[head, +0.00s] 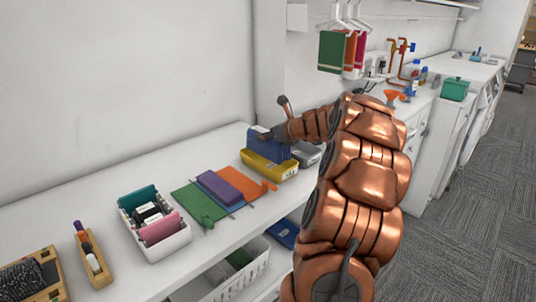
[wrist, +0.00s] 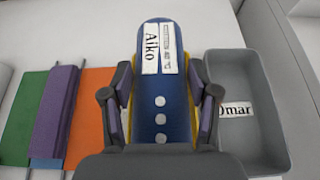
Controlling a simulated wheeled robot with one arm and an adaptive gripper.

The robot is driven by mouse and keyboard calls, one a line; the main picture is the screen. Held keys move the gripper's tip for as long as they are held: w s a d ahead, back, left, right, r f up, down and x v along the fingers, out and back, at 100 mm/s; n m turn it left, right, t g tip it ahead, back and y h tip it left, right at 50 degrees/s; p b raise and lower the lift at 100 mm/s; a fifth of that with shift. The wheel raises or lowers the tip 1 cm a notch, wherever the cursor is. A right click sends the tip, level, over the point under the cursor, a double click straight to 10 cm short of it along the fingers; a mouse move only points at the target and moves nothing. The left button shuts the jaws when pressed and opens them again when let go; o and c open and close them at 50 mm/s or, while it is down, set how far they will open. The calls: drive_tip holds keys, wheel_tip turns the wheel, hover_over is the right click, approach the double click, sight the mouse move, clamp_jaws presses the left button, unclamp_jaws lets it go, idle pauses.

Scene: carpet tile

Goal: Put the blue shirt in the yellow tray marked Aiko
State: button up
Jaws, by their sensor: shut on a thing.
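The blue shirt (head: 268,147) is a folded blue bundle. In the wrist view the shirt (wrist: 161,95) shows white buttons and a white tag reading Aiko beside a care label. My gripper (wrist: 160,108) is shut on it, one finger on each side. The yellow tray (head: 268,168) is directly under the shirt, with its front wall showing below it. In the wrist view thin yellow edges (wrist: 197,70) show on both sides of the shirt. I cannot tell whether the shirt touches the tray's floor. The tray's own name is not readable.
A grey tray (wrist: 245,80) marked Omar stands close on the right. Green (head: 200,203), purple (head: 220,188) and orange (head: 240,183) folded cloths lie to the left. A white basket (head: 155,235) with cloths stands farther left.

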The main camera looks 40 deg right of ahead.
sight(269, 148)
drive_tip(key=shift+f, duration=2.7)
drive_tip(key=shift+f, duration=0.1)
drive_tip(key=o, duration=1.3)
drive_tip(key=shift+s, duration=0.1)
drive_tip(key=v, duration=1.2)
drive_tip(key=shift+b, duration=0.4)
drive_tip(key=shift+a, duration=0.1)
